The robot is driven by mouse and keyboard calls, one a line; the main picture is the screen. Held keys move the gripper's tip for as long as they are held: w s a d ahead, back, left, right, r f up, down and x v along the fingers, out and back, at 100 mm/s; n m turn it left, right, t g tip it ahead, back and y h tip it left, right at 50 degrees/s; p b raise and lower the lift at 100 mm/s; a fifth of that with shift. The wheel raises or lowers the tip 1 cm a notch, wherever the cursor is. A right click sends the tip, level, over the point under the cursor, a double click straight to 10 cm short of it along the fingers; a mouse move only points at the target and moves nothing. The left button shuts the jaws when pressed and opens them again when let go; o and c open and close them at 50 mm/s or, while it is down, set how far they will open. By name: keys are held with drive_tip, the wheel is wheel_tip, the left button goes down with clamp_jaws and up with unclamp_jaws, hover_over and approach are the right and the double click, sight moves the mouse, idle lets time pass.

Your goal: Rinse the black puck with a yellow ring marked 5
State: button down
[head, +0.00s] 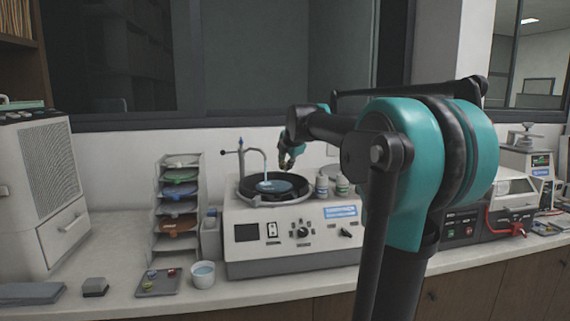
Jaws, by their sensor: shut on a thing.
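My gripper (288,162) is small in the head view, above the back right part of the polishing machine's round bowl (245,192). It is shut on a small dark thing with a yellowish tint, which may be the black puck with the yellow ring. No number can be read on it. It is held above the blue-topped disc (273,186) and apart from it. A thin bent spout (265,165) reaches over the disc from the left. A white cup (203,274) with pale blue liquid stands at the machine's front left.
A small tray (158,287) with little coloured pieces lies left of the cup. A rack of coloured discs (178,205) stands behind it. White bottles (342,186) stand on the machine's right. My arm hides much of the counter there.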

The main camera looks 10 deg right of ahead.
drive_tip(key=shift+s+r+n+g+h, duration=0.35)
drive_tip(key=shift+s+g+h, duration=0.25)
drive_tip(key=shift+g, duration=0.55)
drive_tip(key=shift+s+r+n+g+h, duration=0.35)
drive_tip(key=shift+g+h, duration=0.45)
drive_tip(key=shift+g, duration=0.3)
drive_tip(key=shift+s+r+n+g+h, duration=0.25)
drive_tip(key=shift+s+g+h, duration=0.4)
drive_tip(key=shift+g, duration=0.5)
drive_tip(key=shift+w, duration=0.1)
